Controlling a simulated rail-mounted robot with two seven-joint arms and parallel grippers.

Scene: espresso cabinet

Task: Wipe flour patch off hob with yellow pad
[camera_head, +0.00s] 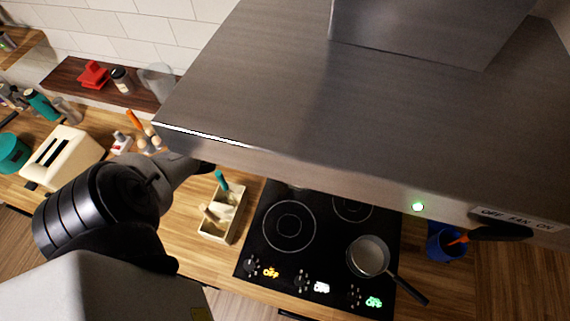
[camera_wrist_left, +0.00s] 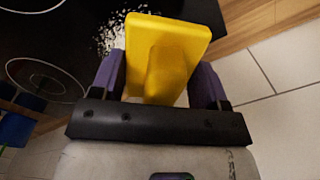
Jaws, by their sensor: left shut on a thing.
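The yellow pad (camera_wrist_left: 170,50) is held between the two purple fingers of my left gripper (camera_wrist_left: 157,78) in the left wrist view. The white flour patch (camera_wrist_left: 110,35) lies scattered on the black hob (camera_wrist_left: 75,22), just beyond and left of the pad; the pad may cover part of it. I cannot tell whether the pad touches the hob. In the head view the hob (camera_head: 325,245) is partly hidden under the hood, and neither flour nor pad shows. My left arm reaches in from the left there, with its fingers hidden. My right gripper is not in view.
The steel hood (camera_head: 300,110) overhangs the back of the hob. A small pot (camera_head: 368,256) stands on the front right burner, handle toward the front. A cream caddy (camera_head: 222,212) stands left of the hob, a blue container (camera_head: 443,243) right of it. A toaster (camera_head: 65,157) is further left.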

